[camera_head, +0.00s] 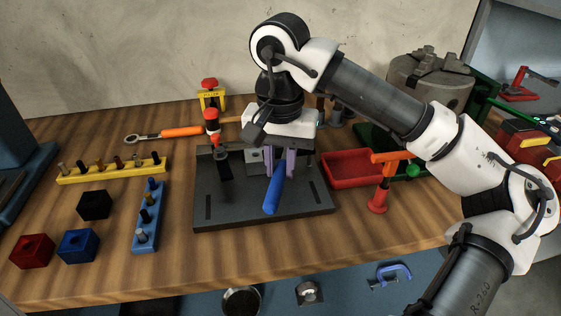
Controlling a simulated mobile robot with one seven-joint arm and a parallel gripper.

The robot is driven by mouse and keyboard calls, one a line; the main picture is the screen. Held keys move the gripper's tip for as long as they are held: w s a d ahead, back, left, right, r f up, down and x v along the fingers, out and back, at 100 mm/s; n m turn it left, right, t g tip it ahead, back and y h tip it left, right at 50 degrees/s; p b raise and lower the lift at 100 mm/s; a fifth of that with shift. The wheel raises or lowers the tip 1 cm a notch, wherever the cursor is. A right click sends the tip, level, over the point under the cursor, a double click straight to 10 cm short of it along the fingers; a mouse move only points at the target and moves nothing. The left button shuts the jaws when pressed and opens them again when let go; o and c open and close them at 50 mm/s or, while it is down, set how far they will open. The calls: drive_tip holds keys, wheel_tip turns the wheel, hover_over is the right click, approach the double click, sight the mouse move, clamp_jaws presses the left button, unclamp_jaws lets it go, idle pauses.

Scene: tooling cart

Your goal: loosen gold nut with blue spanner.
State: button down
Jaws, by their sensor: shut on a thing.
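The blue spanner (272,194) shows as a blue handle that slants down toward the front over the dark grey plate (235,212). Its head is hidden behind my gripper. My gripper (280,168) points down over the plate, with its purple fingers shut on the spanner near the top of the visible handle. I cannot make out the gold nut. I cannot tell whether the spanner's head touches anything.
An upright tool with a red top (212,118) stands at the plate's back left. An orange-handled wrench (182,131) lies behind. A red tray (345,181) and red-orange clamp (379,194) stand right. A yellow rack (90,175), blue rack (147,235) and several blocks are left.

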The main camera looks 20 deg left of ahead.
drive_tip(key=shift+f+b, duration=0.85)
drive_tip(key=shift+f, duration=0.1)
idle(0.6)
drive_tip(key=shift+d, duration=0.1)
idle(0.4)
drive_tip(key=shift+w+d+n+b, duration=0.3)
drive_tip(key=shift+d+n+b, duration=0.2)
drive_tip(key=shift+d+n, duration=0.45)
drive_tip(key=shift+w+d+n, duration=0.3)
drive_tip(key=shift+d+n, duration=0.2)
drive_tip(key=shift+n, duration=0.15)
drive_tip(key=shift+w+d+n, duration=0.25)
drive_tip(key=shift+d+n, duration=0.25)
drive_tip(key=shift+n, duration=0.1)
drive_tip(key=shift+w+d+n+p, duration=0.15)
drive_tip(key=shift+w+d+n, duration=0.6)
drive_tip(key=shift+n, duration=0.3)
drive_tip(key=shift+w+d+n+p, duration=0.15)
drive_tip(key=shift+w+d+n, duration=0.55)
drive_tip(key=shift+n, duration=0.35)
drive_tip(key=shift+r, duration=0.15)
drive_tip(key=shift+r+p, duration=1.15)
drive_tip(key=shift+r, duration=0.25)
drive_tip(key=shift+s+a, duration=0.1)
